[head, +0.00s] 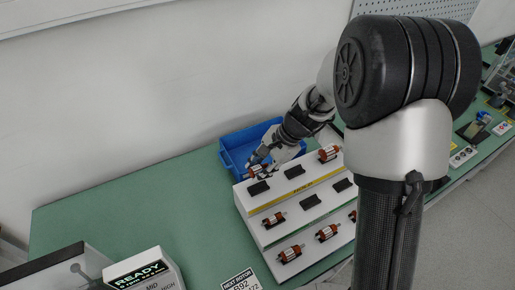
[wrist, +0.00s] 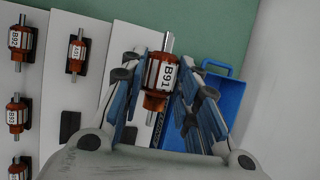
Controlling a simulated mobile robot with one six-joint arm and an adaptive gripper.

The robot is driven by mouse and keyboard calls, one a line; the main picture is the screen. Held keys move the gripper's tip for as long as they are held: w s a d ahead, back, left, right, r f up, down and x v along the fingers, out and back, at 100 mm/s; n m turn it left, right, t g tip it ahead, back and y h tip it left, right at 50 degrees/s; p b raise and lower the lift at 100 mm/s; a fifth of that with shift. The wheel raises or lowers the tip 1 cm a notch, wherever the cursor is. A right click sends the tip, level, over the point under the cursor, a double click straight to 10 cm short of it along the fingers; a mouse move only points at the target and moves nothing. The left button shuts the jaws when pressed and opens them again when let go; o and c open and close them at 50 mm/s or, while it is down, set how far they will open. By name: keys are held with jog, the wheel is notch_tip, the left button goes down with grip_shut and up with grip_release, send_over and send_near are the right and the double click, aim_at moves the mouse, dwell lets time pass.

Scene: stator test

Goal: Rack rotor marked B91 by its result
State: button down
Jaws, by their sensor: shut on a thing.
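My gripper (wrist: 158,88) is shut on an orange-brown rotor with a steel shaft, the rotor marked B91 (wrist: 160,72), its label facing the wrist camera. In the head view my gripper (head: 260,166) holds it near the far left corner of a white stepped rack (head: 256,231), beside a blue bin (head: 236,143). A black cradle (head: 258,188) just in front of it on the top step looks empty. I cannot tell how high the rotor is above the rack. More empty cradles (head: 294,171) (head: 311,202) show on the rack.
Other rotors sit on the rack, one on the top step (head: 328,153) and several lower (head: 274,219) (head: 327,232). A display (head: 141,273) reads READY, beside a NEXT ROTOR card (head: 240,281) showing B92. The green bench (head: 130,205) is clear on the left; the wall stands behind.

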jog(key=shift+w+a+r, duration=0.1)
jog(key=shift+w+r, duration=0.05)
jog(key=shift+s+f+b, duration=0.2)
jog(key=shift+f+b, duration=0.2)
jog(key=shift+b, duration=0.05)
jog(key=shift+w+f+b, duration=0.1)
jog(key=shift+f+b, duration=1.85)
jog(key=shift+f, duration=0.5)
jog(key=shift+f, duration=0.1)
jog(key=shift+f+b, duration=0.7)
jog(key=shift+f, duration=0.05)
jog(key=shift+s+f, duration=0.2)
jog(key=shift+f, duration=0.05)
